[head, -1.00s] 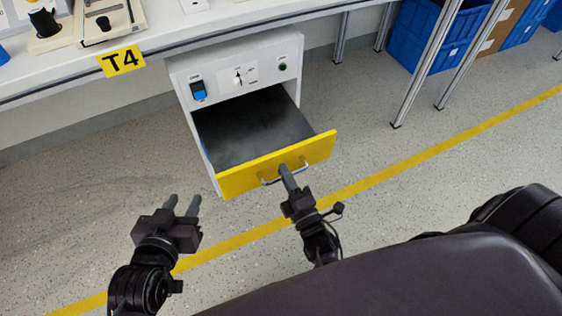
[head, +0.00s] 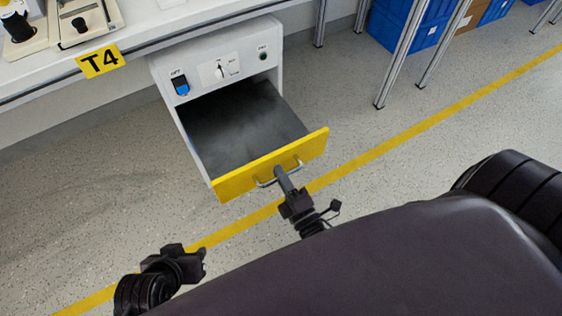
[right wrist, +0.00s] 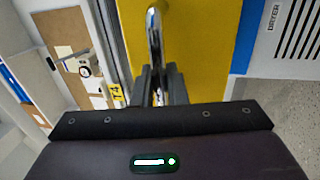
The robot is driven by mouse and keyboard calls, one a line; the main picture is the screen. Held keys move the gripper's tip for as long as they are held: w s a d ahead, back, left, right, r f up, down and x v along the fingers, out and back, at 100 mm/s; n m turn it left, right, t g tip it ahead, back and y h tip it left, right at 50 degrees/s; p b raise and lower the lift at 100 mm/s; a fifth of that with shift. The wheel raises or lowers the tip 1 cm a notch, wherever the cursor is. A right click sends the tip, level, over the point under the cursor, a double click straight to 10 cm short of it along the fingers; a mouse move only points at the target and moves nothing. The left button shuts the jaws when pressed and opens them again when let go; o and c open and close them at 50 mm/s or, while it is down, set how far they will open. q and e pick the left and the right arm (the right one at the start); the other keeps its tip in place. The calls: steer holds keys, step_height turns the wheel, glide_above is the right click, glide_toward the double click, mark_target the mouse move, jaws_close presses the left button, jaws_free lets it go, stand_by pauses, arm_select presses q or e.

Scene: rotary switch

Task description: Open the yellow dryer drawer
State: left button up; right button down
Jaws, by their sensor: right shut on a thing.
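The yellow dryer drawer (head: 236,180) stands pulled out of the white dryer cabinet (head: 164,74), its grey inside (head: 243,122) empty. Its metal handle (head: 290,170) is on the yellow front. My right gripper (head: 281,175) is at the handle, shut on it. In the right wrist view, the dark fingers (right wrist: 159,82) close around the lower part of the shiny handle (right wrist: 154,40) against the yellow front (right wrist: 198,45). My left gripper (head: 195,255) is low at the left, away from the drawer; its fingers cannot be made out.
A white table (head: 135,35) with a T4 label (head: 100,61) stands above and left of the cabinet. Metal legs (head: 399,60) and blue crates (head: 400,28) are at the upper right. The floor around the drawer is clear, with a yellow line (head: 430,122).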

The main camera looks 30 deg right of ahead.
steer(key=c, duration=1.5)
jaws_free()
steer(key=shift+c, duration=0.2)
steer(key=s+f, duration=0.1)
steer(key=s, duration=0.6)
steer(key=shift+s+d+f+p, duration=0.15)
steer(key=shift+s+f+p, duration=0.15)
